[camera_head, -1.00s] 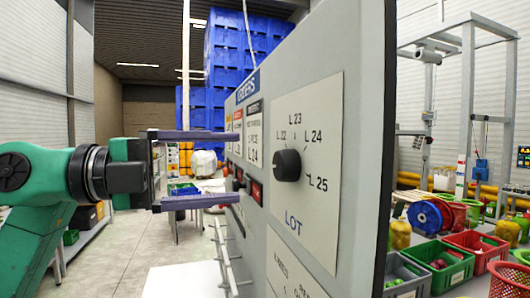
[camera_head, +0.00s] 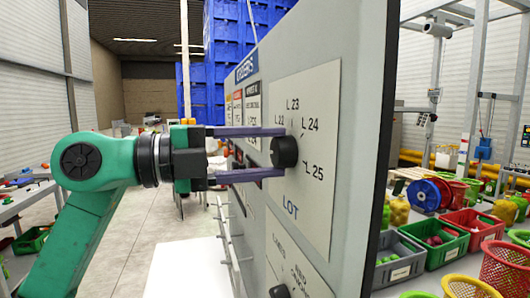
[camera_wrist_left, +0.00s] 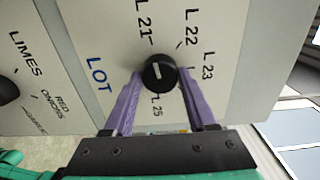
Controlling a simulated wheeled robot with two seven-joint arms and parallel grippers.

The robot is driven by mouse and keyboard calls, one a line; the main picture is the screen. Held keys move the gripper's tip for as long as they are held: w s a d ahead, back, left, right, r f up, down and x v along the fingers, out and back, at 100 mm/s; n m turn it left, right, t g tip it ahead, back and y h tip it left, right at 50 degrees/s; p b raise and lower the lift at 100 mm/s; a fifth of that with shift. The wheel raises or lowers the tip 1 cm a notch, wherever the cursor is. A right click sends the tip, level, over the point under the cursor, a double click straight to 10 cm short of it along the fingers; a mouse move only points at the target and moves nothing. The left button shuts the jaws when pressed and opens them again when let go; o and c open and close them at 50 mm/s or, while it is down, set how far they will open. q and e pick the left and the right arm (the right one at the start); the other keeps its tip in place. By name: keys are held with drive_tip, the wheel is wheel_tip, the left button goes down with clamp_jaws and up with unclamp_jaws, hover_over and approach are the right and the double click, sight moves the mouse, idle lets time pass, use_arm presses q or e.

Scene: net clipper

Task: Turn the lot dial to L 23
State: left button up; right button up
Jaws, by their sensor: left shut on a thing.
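The lot dial is a round black knob (camera_head: 287,152) on a pale plate (camera_head: 318,200) on the grey panel. Labels L 22, L 23, L 24 and L 25 show around it in the head view, with LOT below. The left wrist view shows the knob (camera_wrist_left: 160,74) near L 21, L 22, L 23 and L 25; L 24 is hidden there. A short pale mark shows on its face, but I cannot tell which label it points at. My left gripper (camera_head: 279,153) has its purple fingers on either side of the knob, closed on it. My right gripper is not in view.
Another dial (camera_head: 280,291) sits lower on the panel, by words including LIMES (camera_wrist_left: 26,53). More labels and controls lie left of the lot plate. Crates of produce (camera_head: 470,228) stand to the right, and blue stacked crates (camera_head: 230,60) stand behind.

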use_arm(q)
drive_tip(key=shift+m, duration=0.3)
drive_tip(key=m, duration=0.3)
drive_tip(key=shift+f+b, duration=0.1)
drive_tip(key=shift+b, duration=0.25)
drive_tip(key=m+b, duration=0.1)
drive_tip(key=m, duration=0.5)
drive_tip(key=shift+m, duration=0.3)
drive_tip(key=m+b, duration=0.1)
drive_tip(key=m, duration=0.3)
drive_tip(key=shift+m, duration=0.3)
drive_tip(key=m, duration=0.4)
drive_tip(key=shift+m+b, duration=0.3)
drive_tip(key=shift+m, duration=0.1)
drive_tip(key=o, duration=1.4)
